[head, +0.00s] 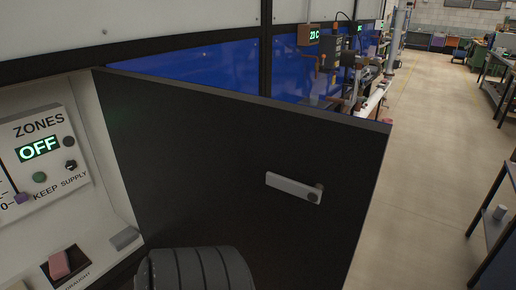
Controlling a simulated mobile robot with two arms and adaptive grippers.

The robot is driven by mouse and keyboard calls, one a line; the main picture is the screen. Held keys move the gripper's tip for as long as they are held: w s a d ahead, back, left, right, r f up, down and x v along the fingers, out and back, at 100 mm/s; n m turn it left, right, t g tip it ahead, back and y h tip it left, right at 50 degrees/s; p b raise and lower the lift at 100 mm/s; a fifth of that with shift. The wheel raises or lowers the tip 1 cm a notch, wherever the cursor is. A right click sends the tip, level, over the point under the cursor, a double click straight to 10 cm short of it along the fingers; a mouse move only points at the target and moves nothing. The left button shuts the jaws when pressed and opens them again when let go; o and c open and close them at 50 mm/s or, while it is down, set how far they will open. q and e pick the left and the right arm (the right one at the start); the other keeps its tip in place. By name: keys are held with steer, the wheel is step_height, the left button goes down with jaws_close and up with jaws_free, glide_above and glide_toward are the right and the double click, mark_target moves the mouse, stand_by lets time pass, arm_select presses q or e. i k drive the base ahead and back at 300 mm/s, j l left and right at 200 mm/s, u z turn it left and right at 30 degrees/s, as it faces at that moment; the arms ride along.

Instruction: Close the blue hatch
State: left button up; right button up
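A large hatch panel (220,165) stands swung open in front of me, its near face dark, almost black. Its left edge meets the pale control recess, and its free edge is at the right. A silver lever handle (293,188) sits on the dark face, right of the middle. No blue shows on this face; the hatch's other side is hidden. Blue panels (205,65) show on the wall behind its top edge. Neither gripper can be made out in the head view.
The pale control panel (42,150) at the left reads "OFF" under "ZONES". A red switch (59,263) is below it. Pipes and gauges (330,60) line the wall beyond the hatch. Open floor (425,180) lies at the right, with shelving (497,225) at the far right.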

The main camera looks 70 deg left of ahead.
mark_target(194, 160)
steer(key=i+l+u, duration=0.1)
steer(key=i+u, duration=0.2)
steer(key=i+l+u, duration=0.3)
steer(key=i, duration=0.15)
steer(key=i+u, duration=0.1)
steer(key=u, duration=0.3)
steer(key=i+u, duration=0.15)
steer(key=u, duration=0.3)
steer(key=i+l+u, duration=0.1)
steer(key=u, duration=0.3)
steer(key=i+l+u, duration=0.1)
steer(key=u, duration=0.35)
steer(key=i+l+u, duration=0.1)
steer(key=u, duration=0.3)
steer(key=i+l+u, duration=0.15)
steer(key=u, duration=0.35)
steer(key=i+l+u, duration=0.1)
steer(key=l+u, duration=0.5)
steer(key=u, duration=0.35)
steer(key=l+u, duration=0.35)
steer(key=u, duration=0.15)
steer(key=i+l, duration=0.05)
